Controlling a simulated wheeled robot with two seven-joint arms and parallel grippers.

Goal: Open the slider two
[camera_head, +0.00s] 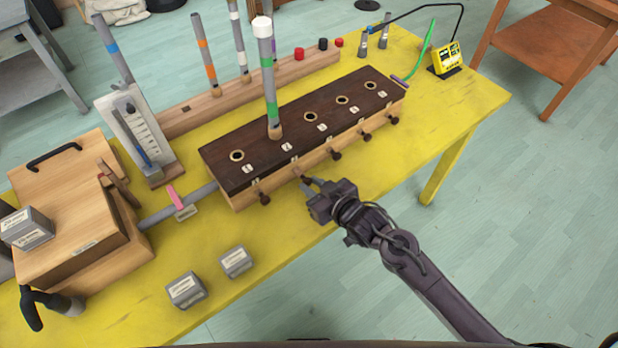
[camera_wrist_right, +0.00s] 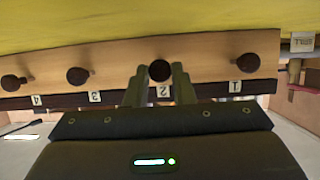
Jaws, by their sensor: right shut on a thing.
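The dark-topped wooden box (camera_head: 222,169) has a row of round holes on top and a row of dark slider knobs along its front. My right gripper (camera_head: 308,187) is at the front of the box, shut on the knob of slider two (camera_wrist_right: 159,70), above the label 2. The knob shows between the two fingers in the right wrist view (camera_wrist_right: 159,88). How far slider two is pulled out is hard to tell. A tube with green bands (camera_head: 269,85) stands upright in the second hole. My left gripper is not in view.
Knob one (camera_wrist_right: 248,63) and knob three (camera_wrist_right: 78,76) flank the fingers. Two grey blocks (camera_head: 186,290) (camera_head: 236,262) lie near the front edge of the yellow table (camera_head: 440,130). A pink-handled valve (camera_head: 176,198) sits on the pipe left of the box.

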